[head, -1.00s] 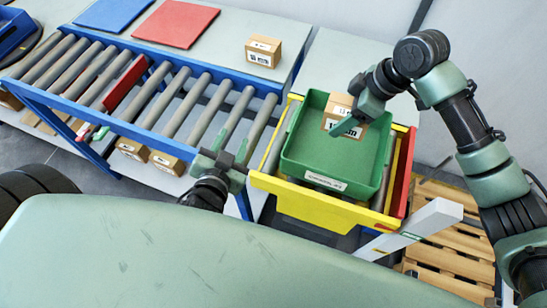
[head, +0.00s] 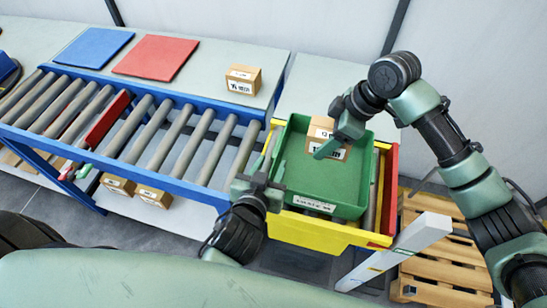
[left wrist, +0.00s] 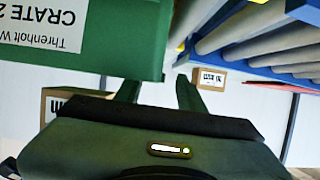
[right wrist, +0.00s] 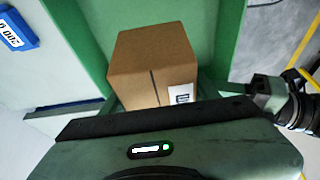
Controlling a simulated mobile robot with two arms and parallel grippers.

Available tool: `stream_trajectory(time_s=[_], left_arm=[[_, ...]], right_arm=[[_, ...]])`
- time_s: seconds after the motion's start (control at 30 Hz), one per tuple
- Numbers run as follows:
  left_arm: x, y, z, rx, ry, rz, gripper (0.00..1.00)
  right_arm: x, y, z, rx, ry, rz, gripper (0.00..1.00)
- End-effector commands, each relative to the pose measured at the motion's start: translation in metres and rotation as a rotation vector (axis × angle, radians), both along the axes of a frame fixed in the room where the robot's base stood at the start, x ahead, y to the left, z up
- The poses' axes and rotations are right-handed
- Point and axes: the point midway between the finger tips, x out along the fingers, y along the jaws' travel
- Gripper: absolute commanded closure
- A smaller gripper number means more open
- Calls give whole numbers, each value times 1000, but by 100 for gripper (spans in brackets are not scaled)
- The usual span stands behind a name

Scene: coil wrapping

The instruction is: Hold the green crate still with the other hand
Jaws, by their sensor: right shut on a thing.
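The green crate (head: 355,198) sits in the yellow frame at the conveyor's right end. Its labelled wall fills the upper left of the left wrist view (left wrist: 110,52). A cardboard box (head: 322,121) is in the crate, and my right gripper (head: 327,150) is shut on it. The right wrist view shows the box (right wrist: 152,62) between the fingers. My left gripper (head: 275,163) is at the crate's front left corner. Its fingers (left wrist: 157,90) are apart and appear to straddle the left wall; contact is unclear.
The roller conveyor (head: 165,133) runs off to the left. A bench behind it holds a blue mat (head: 94,47), a red mat (head: 156,57) and another cardboard box (head: 243,79). A white post (head: 405,250) and wooden pallets (head: 445,262) stand at the right.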

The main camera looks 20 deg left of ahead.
Motion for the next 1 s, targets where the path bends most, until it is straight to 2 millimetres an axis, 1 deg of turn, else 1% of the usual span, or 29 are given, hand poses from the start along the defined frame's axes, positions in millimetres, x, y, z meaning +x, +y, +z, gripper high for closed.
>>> stream_trajectory(time_s=[0.03,0.1,0.23,0.4,0.63,0.67,0.7,0.8,1.0], left_arm=[[9,1,-2,2,-2,0,61],[16,0,-6,2,-1,-1,61],[27,0,-11,2,0,-1,61],[33,1,-14,1,1,0,61],[33,1,-14,1,1,0,61],[33,1,-14,1,1,0,64],[33,1,-14,1,1,0,75],[33,1,-14,1,0,0,100],[33,1,-14,1,0,0,100]], right_arm=[[0,1,2,3,-2,0,100],[0,1,2,3,-2,0,100],[0,1,2,3,-2,0,100],[0,1,2,3,-2,0,100],[0,1,2,3,-2,0,100],[0,1,2,3,-2,0,100],[0,1,2,3,-2,0,100],[0,1,2,3,-2,0,100],[0,1,2,3,-2,0,100]])
